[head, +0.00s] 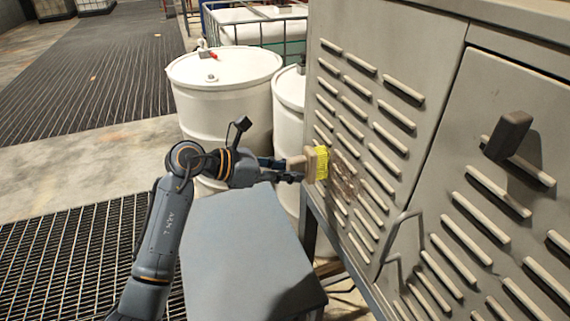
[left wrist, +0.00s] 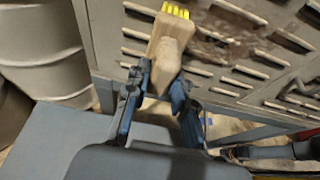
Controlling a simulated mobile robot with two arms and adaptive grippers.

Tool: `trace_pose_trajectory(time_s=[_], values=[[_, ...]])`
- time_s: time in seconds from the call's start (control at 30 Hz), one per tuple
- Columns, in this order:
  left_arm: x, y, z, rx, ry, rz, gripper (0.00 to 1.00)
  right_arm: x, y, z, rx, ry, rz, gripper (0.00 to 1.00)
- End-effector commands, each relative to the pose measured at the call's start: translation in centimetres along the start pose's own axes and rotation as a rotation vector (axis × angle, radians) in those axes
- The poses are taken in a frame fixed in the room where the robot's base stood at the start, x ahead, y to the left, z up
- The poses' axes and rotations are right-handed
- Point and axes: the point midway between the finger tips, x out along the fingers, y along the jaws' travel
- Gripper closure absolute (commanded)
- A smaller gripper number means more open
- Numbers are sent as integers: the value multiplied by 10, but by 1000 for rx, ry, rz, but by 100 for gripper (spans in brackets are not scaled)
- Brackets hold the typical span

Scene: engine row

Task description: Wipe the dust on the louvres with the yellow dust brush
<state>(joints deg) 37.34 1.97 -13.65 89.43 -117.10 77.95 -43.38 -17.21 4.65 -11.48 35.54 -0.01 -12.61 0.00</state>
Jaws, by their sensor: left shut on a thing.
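My left gripper (head: 290,170) is shut on the wooden handle of the dust brush (head: 320,163). The yellow bristles point at the louvred side panel (head: 322,45) of the grey cabinet and look close to it; I cannot tell whether they touch. A brown dust patch (head: 345,183) lies on the louvres just right of the bristles. In the left wrist view the brush (left wrist: 172,35) stands up between the fingers (left wrist: 158,92), with the dust patch (left wrist: 222,32) to its right.
A grey-blue table top (head: 240,240) lies below my left gripper, against the cabinet. White drums (head: 225,95) stand behind the arm. A dark handle (head: 508,135) sticks out of the right cabinet door, and a bent metal handle (head: 398,235) juts out lower down. Floor grating (head: 95,75) lies left.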

Motion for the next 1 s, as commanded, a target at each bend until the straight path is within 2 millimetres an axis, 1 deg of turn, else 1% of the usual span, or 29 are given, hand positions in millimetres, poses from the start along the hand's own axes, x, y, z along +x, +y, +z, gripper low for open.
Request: trace_pose_trajectory(time_s=[0.1,0.27,0.6,0.87,1.0], values=[[-1,-6,1,0,-2,1,100,-1,1,0,-1,0,1,16],[0,-11,1,1,-2,0,100,-2,1,0,0,0,1,16],[2,-38,1,0,0,-1,100,-5,1,-1,0,0,1,16],[2,-47,2,1,-2,0,100,-6,0,-1,0,0,1,16],[4,-60,2,1,-1,-3,100,-8,0,-1,0,0,0,16]])
